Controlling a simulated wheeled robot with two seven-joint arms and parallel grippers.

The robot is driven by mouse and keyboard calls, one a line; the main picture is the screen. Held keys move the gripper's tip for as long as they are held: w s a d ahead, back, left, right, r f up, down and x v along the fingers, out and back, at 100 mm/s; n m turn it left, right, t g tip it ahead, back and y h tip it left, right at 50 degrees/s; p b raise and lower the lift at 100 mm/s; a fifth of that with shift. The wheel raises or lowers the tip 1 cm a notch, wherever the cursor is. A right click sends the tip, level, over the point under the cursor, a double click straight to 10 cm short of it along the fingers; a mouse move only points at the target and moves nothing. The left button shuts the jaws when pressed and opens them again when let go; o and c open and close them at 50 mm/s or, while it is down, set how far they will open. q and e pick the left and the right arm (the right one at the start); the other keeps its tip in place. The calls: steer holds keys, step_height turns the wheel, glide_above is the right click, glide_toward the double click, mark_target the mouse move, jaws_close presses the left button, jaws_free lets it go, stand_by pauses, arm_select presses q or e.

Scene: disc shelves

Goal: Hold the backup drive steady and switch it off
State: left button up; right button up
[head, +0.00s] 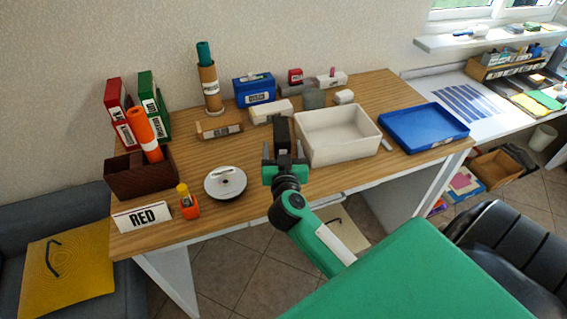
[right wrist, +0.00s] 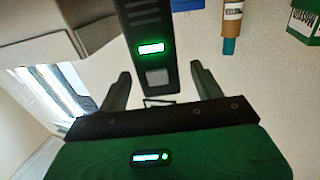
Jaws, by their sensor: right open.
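The backup drive looks to be the upright black box (head: 282,130) on the desk, left of the white tray. In the right wrist view the black drive (right wrist: 137,20) shows a lit green-white display and a grey square button (right wrist: 157,77) at its near end. My right gripper (head: 283,157) is open at the drive's near side. In its wrist view the fingers (right wrist: 161,72) stand either side of the drive's near end, with gaps on both sides. I cannot tell if anything touches. My left gripper is not in view.
The white tray (head: 318,155) stands close on the right, with a blue tray (head: 423,142) beyond it. Boxes, including a white one (head: 268,117), crowd behind. Discs (head: 225,194) lie at the front left, near an orange bottle (head: 189,208). The desk between the discs and the drive is clear.

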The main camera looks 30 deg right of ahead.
mark_target(282, 138)
steer(key=shift+x, duration=2.35)
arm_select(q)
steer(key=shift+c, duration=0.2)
arm_select(e)
steer(key=c, duration=1.3)
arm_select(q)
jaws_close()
arm_select(e)
steer(key=shift+o, duration=0.2)
stand_by(0.4)
